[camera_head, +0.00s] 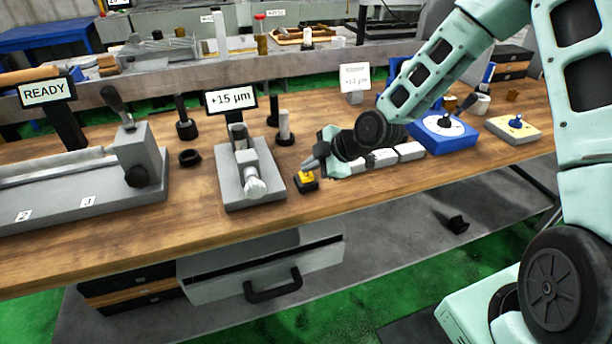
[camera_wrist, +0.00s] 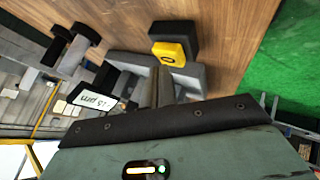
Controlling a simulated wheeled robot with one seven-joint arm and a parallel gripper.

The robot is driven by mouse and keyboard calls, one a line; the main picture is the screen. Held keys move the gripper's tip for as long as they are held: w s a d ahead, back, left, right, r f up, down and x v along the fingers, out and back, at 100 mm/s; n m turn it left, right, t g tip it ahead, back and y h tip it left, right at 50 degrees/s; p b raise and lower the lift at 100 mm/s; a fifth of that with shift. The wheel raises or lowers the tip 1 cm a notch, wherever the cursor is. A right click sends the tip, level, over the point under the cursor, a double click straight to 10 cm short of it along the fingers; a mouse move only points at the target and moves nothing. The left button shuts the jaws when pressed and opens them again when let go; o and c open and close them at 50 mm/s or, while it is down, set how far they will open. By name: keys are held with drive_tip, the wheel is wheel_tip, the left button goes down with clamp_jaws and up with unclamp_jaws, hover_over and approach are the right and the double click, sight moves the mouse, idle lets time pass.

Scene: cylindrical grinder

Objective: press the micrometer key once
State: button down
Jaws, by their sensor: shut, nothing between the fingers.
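The micrometer key is a yellow button (camera_head: 306,175) on a small black block, right of the grey micrometer stand (camera_head: 236,190) on the bench. The stand's display (camera_head: 231,98) reads +15 µm. My gripper (camera_head: 311,164) is shut and empty, with its tips at or just above the key in the head view. I cannot tell whether they touch it. In the wrist view the yellow key (camera_wrist: 169,53) shows in full on its black block, beyond the fingers. The display (camera_wrist: 92,101) appears there too, turned on its side.
A grey fixture with a READY sign (camera_head: 45,92) stands at the left. Light grey blocks (camera_head: 383,158) lie in a row beside my gripper. A blue-based gauge (camera_head: 443,130) stands further right. Black posts (camera_head: 185,120) stand behind. The bench's front strip is clear.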

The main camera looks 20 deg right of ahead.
sight(310, 175)
drive_tip(key=shift+f+b, duration=0.4)
drive_tip(key=shift+f, duration=0.15)
idle(0.7)
drive_tip(key=shift+r, duration=0.1)
drive_tip(key=shift+r+p, duration=0.75)
drive_tip(key=shift+r, duration=0.1)
drive_tip(key=shift+r, duration=0.1)
wheel_tip(310, 175, up, 5)
drive_tip(key=p, duration=0.4)
idle(0.7)
